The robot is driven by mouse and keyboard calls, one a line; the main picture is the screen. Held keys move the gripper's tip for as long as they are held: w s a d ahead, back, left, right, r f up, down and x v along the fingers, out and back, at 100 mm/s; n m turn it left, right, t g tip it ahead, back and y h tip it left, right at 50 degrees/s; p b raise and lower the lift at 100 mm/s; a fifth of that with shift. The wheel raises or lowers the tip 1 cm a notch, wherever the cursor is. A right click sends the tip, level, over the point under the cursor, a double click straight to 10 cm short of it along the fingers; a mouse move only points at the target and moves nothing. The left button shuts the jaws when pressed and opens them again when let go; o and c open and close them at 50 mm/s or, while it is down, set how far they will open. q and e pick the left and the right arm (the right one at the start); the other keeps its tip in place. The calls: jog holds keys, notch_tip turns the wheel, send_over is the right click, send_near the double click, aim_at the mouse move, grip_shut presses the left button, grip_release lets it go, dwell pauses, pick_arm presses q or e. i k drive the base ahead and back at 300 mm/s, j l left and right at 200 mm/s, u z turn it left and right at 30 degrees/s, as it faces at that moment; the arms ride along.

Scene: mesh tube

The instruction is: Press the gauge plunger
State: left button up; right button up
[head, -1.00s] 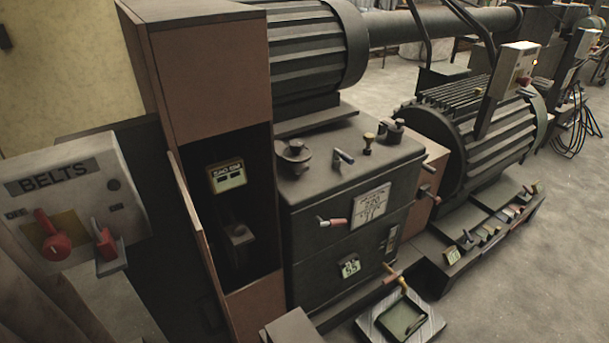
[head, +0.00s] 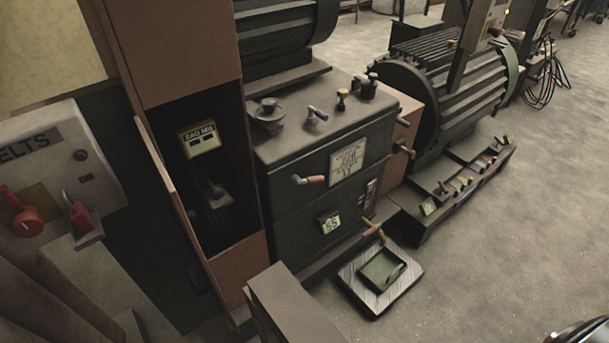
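A small cream display (head: 199,139) marked what looks like "SAG MM" hangs inside the open brown cabinet (head: 188,50), left of centre. Below it in the dark recess is a grey block-like device (head: 214,192); I cannot tell whether this is the gauge plunger. Neither gripper is in view.
A belts switch panel (head: 60,165) with red handles is at the left. A narrow brown door edge (head: 170,180) stands ajar at the cabinet. A grey box (head: 300,305) and a tray on a plate (head: 350,287) are in front.

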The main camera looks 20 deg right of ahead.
aim_at(216, 192)
jog(key=l+z, duration=0.15)
jog(key=l, duration=0.5)
jog(key=i+l+z, duration=0.2)
jog(key=l, duration=0.4)
jog(key=k, duration=0.05)
